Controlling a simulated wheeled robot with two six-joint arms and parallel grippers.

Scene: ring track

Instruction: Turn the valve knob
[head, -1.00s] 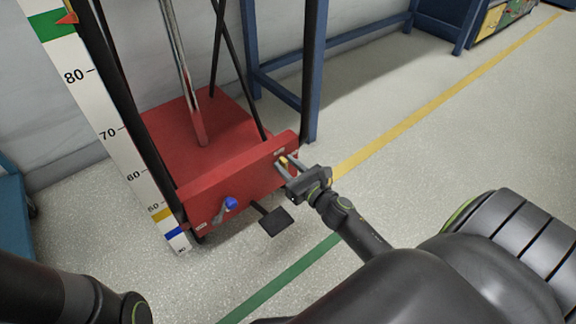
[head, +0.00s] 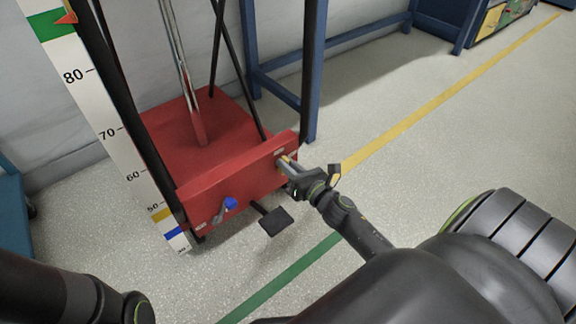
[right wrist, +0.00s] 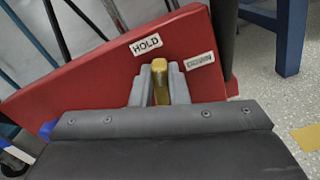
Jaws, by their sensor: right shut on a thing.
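The valve knob (right wrist: 160,82) is a small yellow bar on the red front panel (head: 225,185). My right gripper (head: 285,164) reaches the panel's right end from the right. In the right wrist view, its two grey fingers stand on either side of the knob and are shut on it. A HOLD label (right wrist: 146,45) is near the fingertips, and a second label (right wrist: 200,60), too blurred to read surely, is to the right. The panel looks tilted in that view. My left gripper is out of view; only part of the left arm shows at lower left.
A blue-ended lever (head: 230,204) and a black pedal (head: 275,221) are on the panel's front side. A numbered scale (head: 110,130) stands at left. A blue frame (head: 313,100) is behind the panel's right end. The floor at right is open.

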